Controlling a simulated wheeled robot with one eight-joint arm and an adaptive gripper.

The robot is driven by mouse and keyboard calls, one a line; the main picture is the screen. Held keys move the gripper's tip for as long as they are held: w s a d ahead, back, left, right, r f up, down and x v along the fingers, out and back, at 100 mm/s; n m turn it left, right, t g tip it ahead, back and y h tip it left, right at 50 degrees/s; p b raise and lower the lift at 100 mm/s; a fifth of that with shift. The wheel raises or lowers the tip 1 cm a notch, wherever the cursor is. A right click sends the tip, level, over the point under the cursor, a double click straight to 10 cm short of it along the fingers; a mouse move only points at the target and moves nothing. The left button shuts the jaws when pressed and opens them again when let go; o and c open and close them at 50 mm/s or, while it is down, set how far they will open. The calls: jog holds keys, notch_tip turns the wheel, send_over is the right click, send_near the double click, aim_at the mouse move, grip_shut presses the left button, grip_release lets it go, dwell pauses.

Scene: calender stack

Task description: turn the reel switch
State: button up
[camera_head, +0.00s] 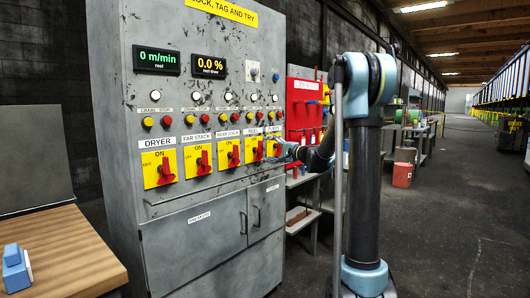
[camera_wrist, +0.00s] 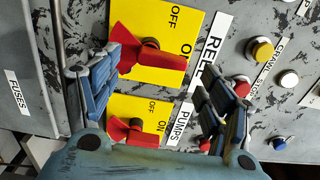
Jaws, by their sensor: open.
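The reel switch is a red handle (camera_wrist: 150,52) on a yellow ON/OFF plate beside the REEL label (camera_wrist: 212,52). In the head view the reel switch (camera_head: 254,150) is fourth in the row, its handle about upright toward ON. My gripper (camera_wrist: 162,78) is open and empty. In the wrist view its two blue fingers lie left and right of the handle, slightly below it in the picture; I cannot tell whether they touch it. In the head view my gripper (camera_head: 283,147) is at the panel's right end, partly covering the pumps switch.
The pumps switch (camera_wrist: 135,131) sits beside the reel switch, between my fingers' bases in the wrist view. Small buttons (camera_wrist: 260,50) lie along the labels. The grey cabinet (camera_head: 205,230) has a red lockout board (camera_head: 303,105) to its right. A wooden table (camera_head: 65,255) stands at left.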

jog(key=v, duration=0.8)
jog(key=shift+d, duration=0.2)
jog(key=shift+f, duration=0.1)
jog(key=s+f+n+g+h, duration=0.3)
jog(key=s+f, duration=0.3)
jog(key=s, duration=0.5)
jog(key=s+f+n+g+h, duration=0.2)
jog(key=s+f, duration=0.3)
jog(key=s, duration=0.7)
jog(key=s+d+f+n+g+h, duration=0.1)
jog(key=s+d+f+h, duration=0.2)
jog(key=s+d+f, duration=0.2)
jog(key=s+d+f+n+g+h, duration=0.1)
jog(key=s+d+f+h, duration=0.2)
jog(key=s, duration=0.7)
jog(key=s+d+f+n+g+h, duration=0.1)
jog(key=s+d+f+h, duration=0.2)
jog(key=s+d+f, duration=0.4)
notch_tip(320, 180, down, 2)
jog(key=shift+s+d+f+g, duration=0.1)
jog(key=shift+s+d+g, duration=0.3)
jog(key=shift+s, duration=0.45)
